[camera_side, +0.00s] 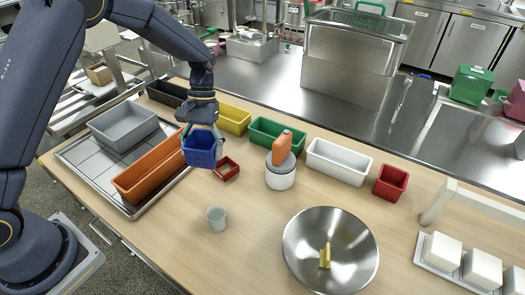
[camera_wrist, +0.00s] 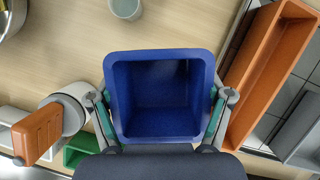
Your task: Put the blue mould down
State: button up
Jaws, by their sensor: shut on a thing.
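The blue mould (camera_side: 199,150) is a small square open-topped box. My gripper (camera_side: 201,138) is shut on it and holds it near the orange mould and the red square frame. In the wrist view the blue mould (camera_wrist: 160,95) appears upright, its inside empty, with the green-padded fingers of my gripper (camera_wrist: 160,112) on its left and right sides. In the side view it seems to be above the table; its exact height is hard to tell.
A long orange mould (camera_side: 150,170) and a grey mould (camera_side: 122,122) stand on the tiled tray at left. A red square frame (camera_side: 228,170), a cup (camera_side: 217,218), the white mill (camera_side: 280,178) and a steel bowl (camera_side: 305,235) stand nearby. Bare table (camera_side: 170,235) lies in front.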

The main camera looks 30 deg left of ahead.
jog(key=w+d+n+t+h, duration=0.1)
jog(key=w+d+n+t, duration=0.25)
jog(key=d+n, duration=0.8)
jog(key=w+d+n+t+h, duration=0.15)
jog(key=d+n+t, duration=0.25)
jog(key=d+n, duration=0.8)
jog(key=shift+m+y, duration=0.35)
jog(key=shift+y, duration=0.1)
jog(key=w+d+f, duration=0.2)
jog(key=w+f, duration=0.1)
jog(key=w, duration=0.1)
jog(key=w+d+f, duration=0.3)
jog(key=w, duration=0.1)
jog(key=w+d+f, duration=0.2)
jog(key=w+f, duration=0.1)
jog(key=w, duration=0.1)
jog(key=shift+d+f, duration=0.3)
jog(key=shift+d, duration=0.05)
jog(key=shift+w+d+f, duration=0.1)
jog(key=shift+w+f, duration=0.1)
jog(key=shift+f, duration=1.5)
jog(key=o, duration=1.3)
jog(key=shift+f, duration=0.15)
jog(key=shift+c, duration=0.2)
